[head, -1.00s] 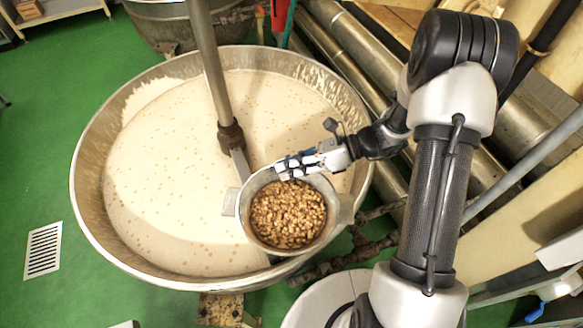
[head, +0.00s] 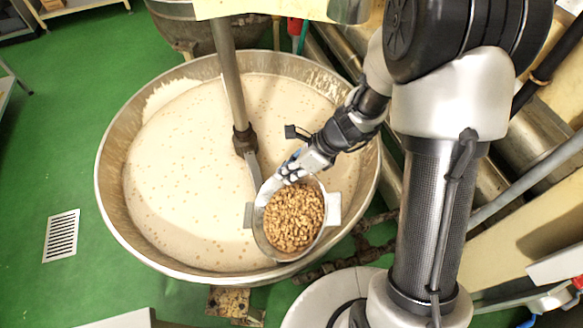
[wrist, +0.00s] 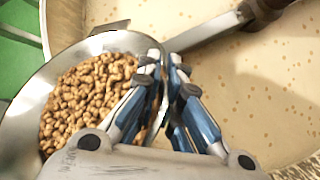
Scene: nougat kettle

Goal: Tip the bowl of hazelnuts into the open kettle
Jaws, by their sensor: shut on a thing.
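The metal bowl (head: 254,232) is full of brown hazelnuts (head: 294,218) and has a flat handle on each side. My gripper (head: 284,177) is shut on the far rim of the bowl and holds it over the near right part of the open kettle (head: 112,200). In the wrist view, the fingers of my gripper (wrist: 163,78) pinch the rim of the bowl (wrist: 22,125), with the hazelnuts (wrist: 85,100) left of them. The kettle holds a pale cream mass (head: 190,170) dotted with small brown spots. The hazelnuts are still in the bowl.
An upright metal shaft (head: 232,90) with a stirring arm (head: 252,166) stands in the kettle, close to the bowl and gripper. Pipes (head: 323,50) run behind the kettle at the right. A floor drain (head: 61,235) lies in the clear green floor at left.

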